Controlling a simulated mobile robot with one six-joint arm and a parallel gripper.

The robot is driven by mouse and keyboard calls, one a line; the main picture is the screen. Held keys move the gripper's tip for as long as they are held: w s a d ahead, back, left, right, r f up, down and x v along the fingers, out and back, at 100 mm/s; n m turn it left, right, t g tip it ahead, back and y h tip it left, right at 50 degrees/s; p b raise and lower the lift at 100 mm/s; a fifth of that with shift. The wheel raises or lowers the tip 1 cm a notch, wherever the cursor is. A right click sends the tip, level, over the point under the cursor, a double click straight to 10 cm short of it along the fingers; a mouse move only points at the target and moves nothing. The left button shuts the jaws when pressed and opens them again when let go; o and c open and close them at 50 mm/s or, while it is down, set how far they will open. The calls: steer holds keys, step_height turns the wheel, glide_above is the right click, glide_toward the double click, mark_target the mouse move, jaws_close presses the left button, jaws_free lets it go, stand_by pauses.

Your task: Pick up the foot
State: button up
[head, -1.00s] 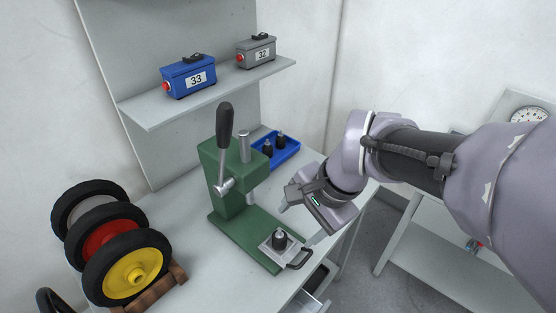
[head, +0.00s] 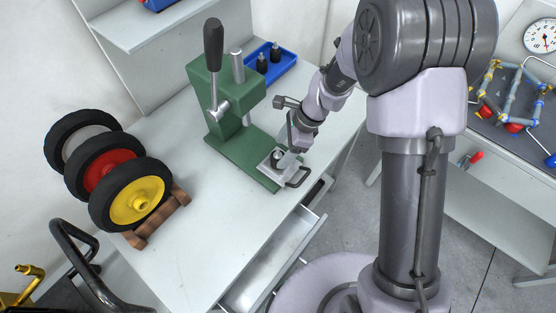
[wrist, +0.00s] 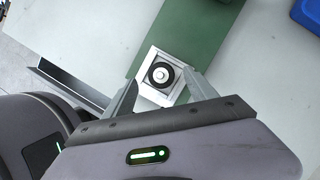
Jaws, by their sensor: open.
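A dark round foot (head: 277,155) with a stud on top stands on the small metal plate (head: 268,170) at the base of the green press (head: 225,90). In the wrist view the foot (wrist: 161,75) is a black ring with a pale centre, inside the square plate. My gripper (head: 288,157) is open just above it, and partly hides it in the head view. In the wrist view the fingers of my gripper (wrist: 163,88) are spread to the left and right of the plate, with nothing between them held. Whether they touch anything cannot be told.
The press lever (head: 213,60) and column rise behind my gripper. A blue tray (head: 290,68) with dark feet stands behind the press. A black plate handle (head: 298,178) sticks out at the front right. An open drawer (head: 262,262) is below. Coloured wheels (head: 138,203) stand at left.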

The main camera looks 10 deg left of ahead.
mark_target(280, 155)
steer(key=f, duration=0.1)
steer(key=f+b, duration=0.1)
steer(key=f, duration=0.2)
steer(key=shift+a, duration=0.3)
steer(key=shift+a+f, duration=0.25)
steer(key=shift+f, duration=0.05)
steer(key=shift+r, duration=0.15)
steer(key=shift+c, duration=0.3)
jaws_close()
steer(key=shift+r, duration=0.1)
